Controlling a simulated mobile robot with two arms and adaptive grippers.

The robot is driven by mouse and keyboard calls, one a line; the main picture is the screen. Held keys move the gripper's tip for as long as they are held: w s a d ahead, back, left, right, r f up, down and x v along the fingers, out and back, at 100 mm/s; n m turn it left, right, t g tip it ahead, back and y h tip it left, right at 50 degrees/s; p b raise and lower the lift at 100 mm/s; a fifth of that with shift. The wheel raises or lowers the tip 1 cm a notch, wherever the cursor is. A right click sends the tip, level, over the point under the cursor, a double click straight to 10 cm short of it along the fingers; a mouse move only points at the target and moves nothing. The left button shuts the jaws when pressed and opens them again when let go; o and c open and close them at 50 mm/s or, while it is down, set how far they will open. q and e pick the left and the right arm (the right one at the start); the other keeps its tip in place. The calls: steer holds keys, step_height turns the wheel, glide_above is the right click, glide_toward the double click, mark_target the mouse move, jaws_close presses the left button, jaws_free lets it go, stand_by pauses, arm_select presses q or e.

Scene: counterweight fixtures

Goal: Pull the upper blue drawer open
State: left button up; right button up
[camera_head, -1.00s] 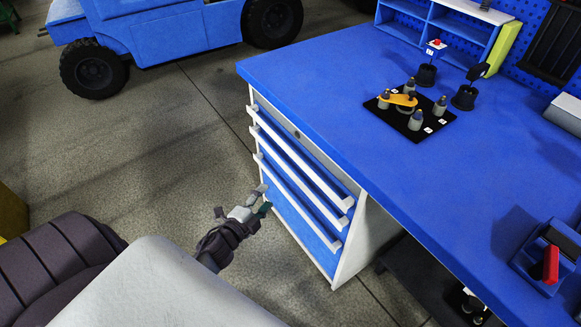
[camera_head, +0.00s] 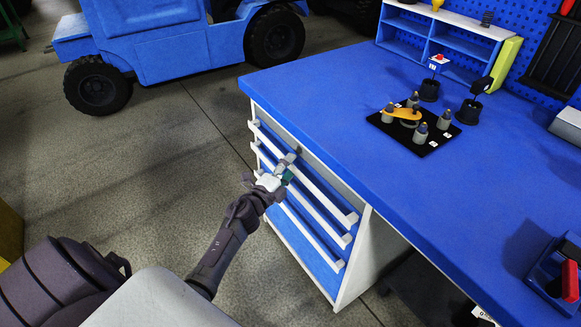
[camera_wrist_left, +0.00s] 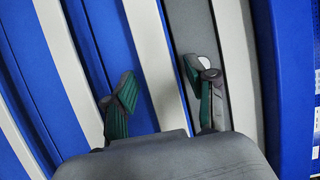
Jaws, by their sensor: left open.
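The upper blue drawer (camera_head: 322,203) is in the cabinet under the left end of the blue workbench and looks shut. Its long white handle (camera_head: 331,200) runs along the front; in the left wrist view the handle (camera_wrist_left: 151,50) passes between my fingertips. My left gripper (camera_head: 287,169) is open at the far half of the handle, hiding part of it. In the left wrist view its two green-padded fingers (camera_wrist_left: 163,100) stand on either side of the bar; whether they touch it I cannot tell. My right gripper is out of view.
More drawers with white handles lie below. The workbench top (camera_head: 340,110) overhangs just above the gripper and carries a black plate with grey pegs (camera_head: 415,130). Open floor (camera_head: 170,170) lies left of the cabinet; a blue vehicle (camera_head: 170,45) stands behind.

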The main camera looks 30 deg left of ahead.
arm_select(q)
steer(key=shift+w, duration=0.45)
jaws_close()
